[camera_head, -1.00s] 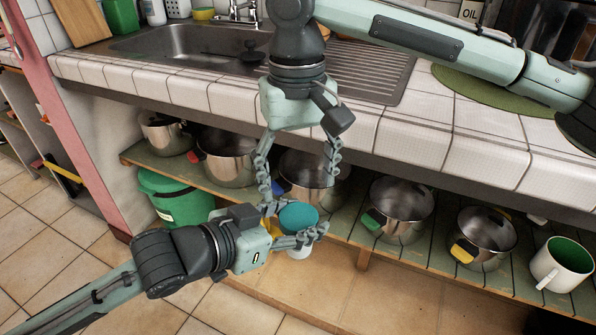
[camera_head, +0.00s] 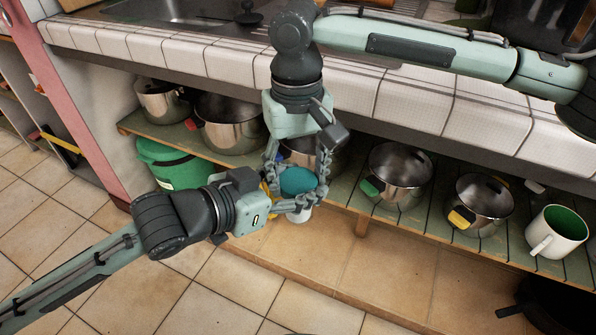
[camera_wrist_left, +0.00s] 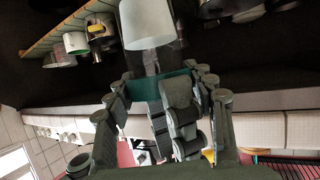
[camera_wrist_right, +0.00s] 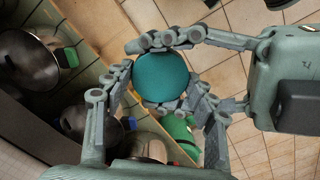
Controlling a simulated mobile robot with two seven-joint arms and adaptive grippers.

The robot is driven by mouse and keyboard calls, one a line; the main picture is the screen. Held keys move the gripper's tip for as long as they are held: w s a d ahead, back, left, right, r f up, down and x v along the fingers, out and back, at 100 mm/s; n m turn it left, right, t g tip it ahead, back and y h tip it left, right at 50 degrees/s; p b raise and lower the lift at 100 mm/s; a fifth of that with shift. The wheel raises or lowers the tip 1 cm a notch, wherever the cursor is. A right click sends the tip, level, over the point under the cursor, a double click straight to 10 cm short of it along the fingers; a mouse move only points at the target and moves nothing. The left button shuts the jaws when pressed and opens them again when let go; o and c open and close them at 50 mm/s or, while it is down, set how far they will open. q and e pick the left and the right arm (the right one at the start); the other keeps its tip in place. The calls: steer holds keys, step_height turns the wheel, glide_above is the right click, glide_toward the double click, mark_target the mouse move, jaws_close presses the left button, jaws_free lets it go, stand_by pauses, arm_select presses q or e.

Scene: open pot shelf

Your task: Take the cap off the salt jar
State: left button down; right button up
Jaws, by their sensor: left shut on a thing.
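The salt jar (camera_head: 298,215) has a pale body and a teal cap (camera_head: 298,181). My left gripper (camera_head: 296,204) comes in from the left and is shut on the jar. In the left wrist view the whitish jar body (camera_wrist_left: 148,24) and the teal cap (camera_wrist_left: 145,87) show between its fingers. My right gripper (camera_head: 297,185) reaches down from above, with one finger on each side of the cap. In the right wrist view the round cap (camera_wrist_right: 160,75) lies between its fingertips, very close to them. I cannot tell whether they press on it.
Several steel pots (camera_head: 400,176) stand on the low shelf (camera_head: 345,195) behind the grippers, with a white mug (camera_head: 557,232) at the right. A green bucket (camera_head: 180,165) is at the left. The tiled counter edge (camera_head: 410,98) overhangs the shelf.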

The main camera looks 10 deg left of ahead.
steer(key=c, duration=0.7)
steer(key=shift+o, duration=0.3)
steer(key=n, duration=0.4)
steer(key=shift+c, duration=0.2)
steer(key=shift+d, duration=0.15)
steer(key=o, duration=1.2)
steer(key=shift+o, duration=0.4)
